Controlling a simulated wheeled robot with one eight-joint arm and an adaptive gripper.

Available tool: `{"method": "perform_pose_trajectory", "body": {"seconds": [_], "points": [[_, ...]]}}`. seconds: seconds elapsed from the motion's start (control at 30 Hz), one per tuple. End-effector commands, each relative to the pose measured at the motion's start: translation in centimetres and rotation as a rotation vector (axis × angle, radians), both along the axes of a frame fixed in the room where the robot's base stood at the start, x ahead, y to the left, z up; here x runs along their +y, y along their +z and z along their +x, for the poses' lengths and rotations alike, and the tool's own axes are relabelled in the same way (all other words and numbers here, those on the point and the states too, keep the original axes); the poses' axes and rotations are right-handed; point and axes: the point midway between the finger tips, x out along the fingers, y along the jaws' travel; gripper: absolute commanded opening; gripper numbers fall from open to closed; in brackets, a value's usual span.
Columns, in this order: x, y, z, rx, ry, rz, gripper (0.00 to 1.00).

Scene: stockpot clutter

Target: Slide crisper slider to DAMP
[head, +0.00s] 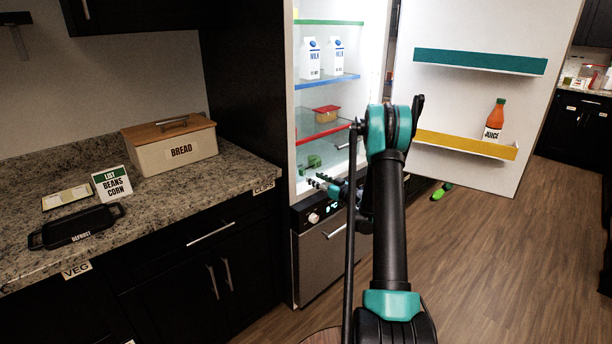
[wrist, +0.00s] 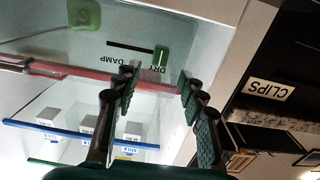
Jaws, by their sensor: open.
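The crisper slider (wrist: 161,54) is a small green knob in the wrist view, at the end of a dark slot by the DRY label. The DAMP label (wrist: 110,59) is by the slot's other end; the lettering is upside down in this view. My gripper (wrist: 158,77) is open and empty, its two fingertips apart just below the slider in the picture. I cannot tell if either finger touches it. In the head view, my gripper (head: 327,184) is at the lower part of the open fridge (head: 298,150); the slider cannot be told clearly there.
The fridge door (head: 468,95) stands open at right, with a juice bottle (head: 494,121) on its lower shelf. A red-edged shelf (head: 322,134) is above the crisper. The counter (head: 235,168) with a bread box (head: 170,145) is at left.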

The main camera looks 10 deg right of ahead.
Motion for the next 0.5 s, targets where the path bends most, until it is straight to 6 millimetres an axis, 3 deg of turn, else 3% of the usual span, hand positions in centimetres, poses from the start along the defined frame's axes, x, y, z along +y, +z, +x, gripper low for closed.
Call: {"method": "perform_pose_trajectory", "body": {"seconds": [0.2,0.5], "points": [[2.4,0.0,3.1,0.0,0.003,0.0,0.41],[3.7,0.0,5.0,0.0,0.001,0.0,0.41]]}}
